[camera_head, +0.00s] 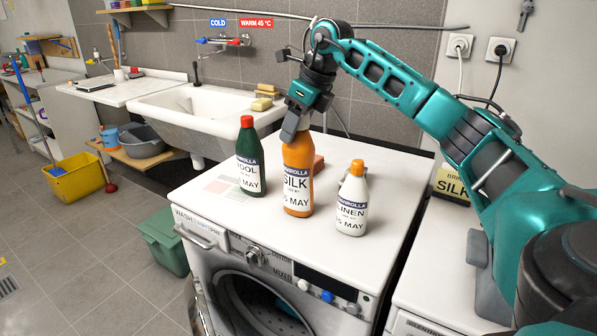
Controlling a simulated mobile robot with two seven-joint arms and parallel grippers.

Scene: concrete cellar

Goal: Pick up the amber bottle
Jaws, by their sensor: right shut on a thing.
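The amber bottle (297,178), labelled SILK, stands upright on the white washing machine top (215,196) between two other bottles. My right gripper (294,130) comes down on it from above, shut on its upper part and hiding its cap. The bottle's base appears to rest on the machine top. A green bottle with a red cap (250,160), labelled WOOL, stands to its left. A white bottle with an orange cap (352,200), labelled LINEN, stands to its right. My left gripper is not in view.
A reddish block (319,163) lies behind the amber bottle. A white sink (205,108) with taps is behind the machine. A second white appliance with a yellow SILK sign (451,184) stands at right. The machine top's left front is clear.

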